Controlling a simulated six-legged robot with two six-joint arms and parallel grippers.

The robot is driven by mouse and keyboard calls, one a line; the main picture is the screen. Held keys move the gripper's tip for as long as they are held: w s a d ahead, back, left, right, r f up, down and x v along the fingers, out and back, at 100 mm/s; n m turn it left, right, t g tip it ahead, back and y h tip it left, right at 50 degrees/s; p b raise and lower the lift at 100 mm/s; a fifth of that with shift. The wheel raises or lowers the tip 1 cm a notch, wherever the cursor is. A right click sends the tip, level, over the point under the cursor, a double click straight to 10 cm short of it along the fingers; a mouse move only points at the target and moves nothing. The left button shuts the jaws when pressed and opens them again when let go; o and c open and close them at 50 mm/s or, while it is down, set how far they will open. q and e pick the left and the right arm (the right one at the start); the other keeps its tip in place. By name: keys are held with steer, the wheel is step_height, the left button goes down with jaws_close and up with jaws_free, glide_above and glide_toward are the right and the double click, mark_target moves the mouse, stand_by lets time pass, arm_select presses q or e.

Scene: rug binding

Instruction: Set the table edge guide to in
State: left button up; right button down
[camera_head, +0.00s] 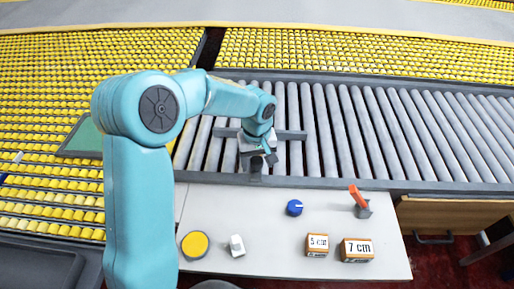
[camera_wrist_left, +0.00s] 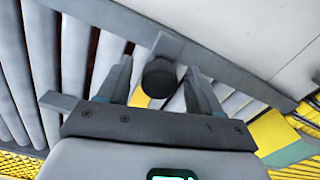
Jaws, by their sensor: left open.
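A grey bar (camera_head: 292,135), which looks like the table edge guide, lies across the rollers behind my left gripper. A dark round knob (camera_head: 255,170) stands near the rollers' front rail, below my left gripper (camera_head: 257,160). In the left wrist view the knob (camera_wrist_left: 160,77) sits between the two spread fingers of the left gripper (camera_wrist_left: 158,82). The fingers are open on both sides of it, with no clear contact. The join between knob and bar is hidden by my gripper. My right gripper is not in view.
The white panel (camera_head: 270,265) in front holds a blue dial (camera_head: 294,208), an orange lever (camera_head: 359,197), a yellow button (camera_head: 195,245), a white switch (camera_head: 237,245), and blocks marked 5 cm (camera_head: 317,245) and 7 cm (camera_head: 357,250). Rollers to the right are clear.

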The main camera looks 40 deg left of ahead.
arm_select(q)
step_height(320, 180, up, 16)
steer(key=shift+p, duration=0.35)
steer(key=shift+s+d, duration=0.1)
steer(key=shift+s, duration=0.05)
stand_by(0.3)
